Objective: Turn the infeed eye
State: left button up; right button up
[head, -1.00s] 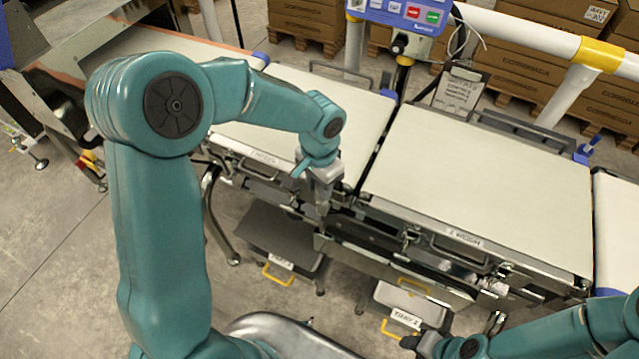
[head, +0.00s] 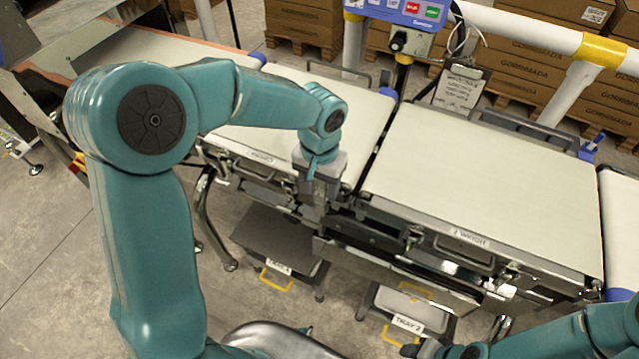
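My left gripper (head: 314,208) points down at the front edge of the first belt section (head: 310,95), near that section's right end. Its fingers are small and dark against the frame, so I cannot tell whether they are open or shut, or whether they touch anything. I cannot make out the infeed eye; it may be hidden behind the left gripper and wrist. My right gripper (head: 416,349) is low at the bottom edge, in front of the tray labelled TRAY 2 (head: 381,309). It is partly cut off and its fingers are unclear.
The weigh section (head: 480,180), labelled 2 WEIGH, has a bare belt. A control box (head: 400,12) with coloured buttons stands behind. A clipboard (head: 458,92) hangs nearby. Another tray (head: 272,244) sits low under the first section. White rails and stacked cartons (head: 530,62) are at the back.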

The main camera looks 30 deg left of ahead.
pick_arm(q)
notch_tip(320, 180, up, 16)
jog(key=p, duration=0.1)
jog(key=shift+r, duration=0.15)
dwell(0.3)
jog(key=shift+s, duration=0.1)
dwell(0.4)
